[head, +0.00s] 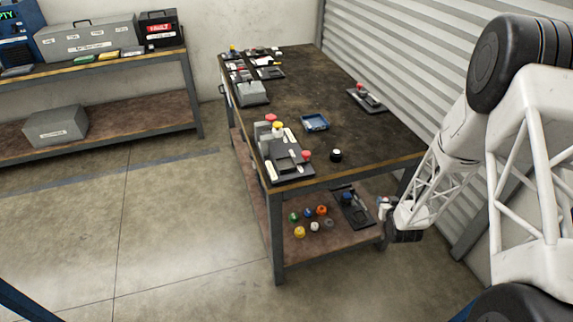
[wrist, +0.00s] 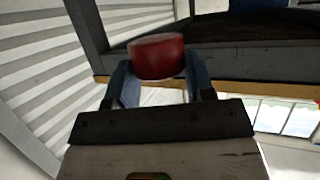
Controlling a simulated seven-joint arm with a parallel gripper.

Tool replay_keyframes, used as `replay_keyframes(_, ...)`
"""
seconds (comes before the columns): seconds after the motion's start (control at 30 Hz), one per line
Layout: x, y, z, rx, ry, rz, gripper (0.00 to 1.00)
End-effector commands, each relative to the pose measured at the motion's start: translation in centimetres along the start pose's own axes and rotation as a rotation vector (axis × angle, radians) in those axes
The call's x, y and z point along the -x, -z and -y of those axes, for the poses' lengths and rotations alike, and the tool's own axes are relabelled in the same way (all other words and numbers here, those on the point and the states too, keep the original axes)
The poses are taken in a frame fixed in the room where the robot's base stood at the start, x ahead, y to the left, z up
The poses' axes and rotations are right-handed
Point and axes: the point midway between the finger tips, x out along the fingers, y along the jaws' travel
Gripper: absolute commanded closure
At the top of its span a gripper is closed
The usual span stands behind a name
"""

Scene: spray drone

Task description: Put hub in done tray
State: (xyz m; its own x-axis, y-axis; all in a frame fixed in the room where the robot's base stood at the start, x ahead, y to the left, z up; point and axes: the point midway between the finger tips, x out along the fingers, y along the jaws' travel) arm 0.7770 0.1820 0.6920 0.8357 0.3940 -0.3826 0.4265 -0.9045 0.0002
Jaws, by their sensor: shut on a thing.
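My gripper (wrist: 160,80) is shut on a red round part (wrist: 157,57), held between its two bluish fingers in the wrist view. I cannot tell for sure that this part is the hub. In the head view my gripper (head: 384,207) hangs beside the table's right front leg, below tabletop height; the red part cannot be made out there. A small blue tray (head: 315,123) lies on the tabletop. I see no readable label on it, so I cannot tell whether it is the done tray.
The table (head: 355,140) holds a dark board with red knobs (head: 289,160), a black-and-white round part (head: 336,155) and a black fixture (head: 367,98). Its lower shelf (head: 262,205) holds several coloured round parts and a black tray (head: 353,211). The tabletop's middle is mostly clear.

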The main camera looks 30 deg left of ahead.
Motion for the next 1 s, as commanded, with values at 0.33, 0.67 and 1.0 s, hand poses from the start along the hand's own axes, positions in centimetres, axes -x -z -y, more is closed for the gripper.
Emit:
replay_keyframes(0.33, 2.5, 6.7, 11.7, 0.109, 0.259, -0.002, 0.82)
replay_keyframes(0.67, 7.3, 11.5, 22.4, 0.212, 0.506, -0.003, 0.82)
replay_keyframes(1.0, 13.2, 14.4, 31.1, 0.3, 0.721, -0.002, 0.82)
